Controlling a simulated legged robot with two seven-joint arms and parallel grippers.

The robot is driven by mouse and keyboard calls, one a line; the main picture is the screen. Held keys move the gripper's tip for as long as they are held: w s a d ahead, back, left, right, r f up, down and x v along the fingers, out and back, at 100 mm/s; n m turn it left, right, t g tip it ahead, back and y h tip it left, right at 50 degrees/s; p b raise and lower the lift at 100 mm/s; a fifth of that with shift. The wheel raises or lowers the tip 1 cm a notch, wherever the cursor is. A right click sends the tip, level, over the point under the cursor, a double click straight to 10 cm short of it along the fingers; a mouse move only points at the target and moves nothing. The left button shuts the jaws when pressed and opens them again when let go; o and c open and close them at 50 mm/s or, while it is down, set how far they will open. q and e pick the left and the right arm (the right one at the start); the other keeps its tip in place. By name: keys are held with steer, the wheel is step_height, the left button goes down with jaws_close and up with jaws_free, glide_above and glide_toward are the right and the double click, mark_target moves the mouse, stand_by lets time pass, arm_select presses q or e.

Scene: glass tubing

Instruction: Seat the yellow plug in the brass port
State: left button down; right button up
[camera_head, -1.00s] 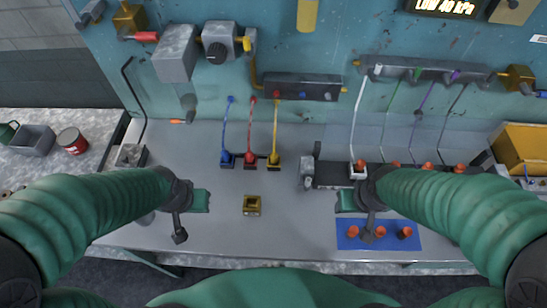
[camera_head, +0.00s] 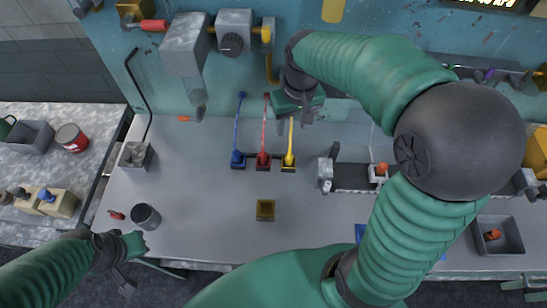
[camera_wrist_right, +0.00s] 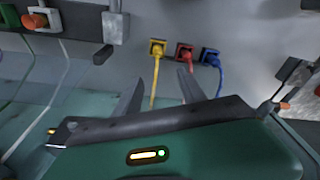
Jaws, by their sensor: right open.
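The yellow plug (camera_head: 289,161) sits at the right end of a row with a red plug (camera_head: 263,160) and a blue plug (camera_head: 238,160); its yellow tube rises toward the back panel. A small brass block with a dark opening (camera_head: 265,210), seemingly the brass port, stands on the bench in front of the row. My right gripper (camera_head: 295,122) is open and empty behind the yellow plug. In the right wrist view, the yellow plug (camera_wrist_right: 157,46) lies beyond the fingertips, with its tube between the spread fingers (camera_wrist_right: 160,85). My left gripper (camera_head: 130,262) is at the front left, its jaws unclear.
A grey cup (camera_head: 146,216) and a small bin (camera_head: 135,156) stand on the left of the bench. A dark rack with a red-capped fitting (camera_head: 380,170) is right of the plugs. A grey tray (camera_head: 498,235) is at far right. The bench around the brass block is clear.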

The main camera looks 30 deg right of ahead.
glide_above(289, 153)
step_height(289, 153, down, 10)
steer(key=shift+w+r+b, duration=0.1)
steer(key=shift+w+b, duration=0.05)
steer(key=shift+b, duration=0.15)
steer(key=f, duration=0.5)
steer(key=shift+s, duration=0.25)
steer(key=shift+w+d+f, duration=0.15)
steer(key=shift+w+f, duration=0.05)
steer(key=shift+f, duration=0.15)
steer(key=shift+r, duration=0.1)
jaws_close()
